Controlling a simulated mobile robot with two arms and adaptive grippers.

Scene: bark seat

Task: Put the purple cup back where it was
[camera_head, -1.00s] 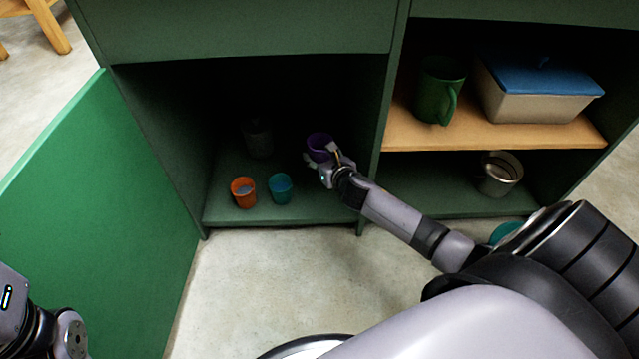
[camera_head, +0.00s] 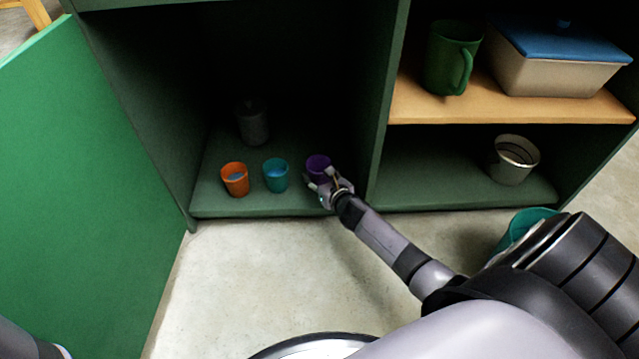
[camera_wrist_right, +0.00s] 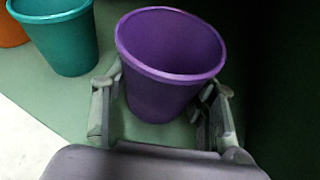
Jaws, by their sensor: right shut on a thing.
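The purple cup (camera_head: 318,164) is upright in the left cabinet compartment, to the right of the teal cup. My right gripper (camera_head: 325,186) is shut on it. In the right wrist view the purple cup (camera_wrist_right: 170,62) stands between the two fingers (camera_wrist_right: 160,108), its bottom at or close to the green shelf floor; I cannot tell if it touches. The teal cup (camera_head: 276,175) and the orange cup (camera_head: 235,179) stand to its left in a row. My left gripper is out of view; only a bit of that arm shows at the lower left.
A grey container (camera_head: 252,124) stands further back in the dark compartment. The green door (camera_head: 80,190) is open at left. A divider (camera_head: 385,110) is close on the right. Beyond it are a green mug (camera_head: 450,60), a blue-lidded box (camera_head: 555,70) and a metal pot (camera_head: 513,160).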

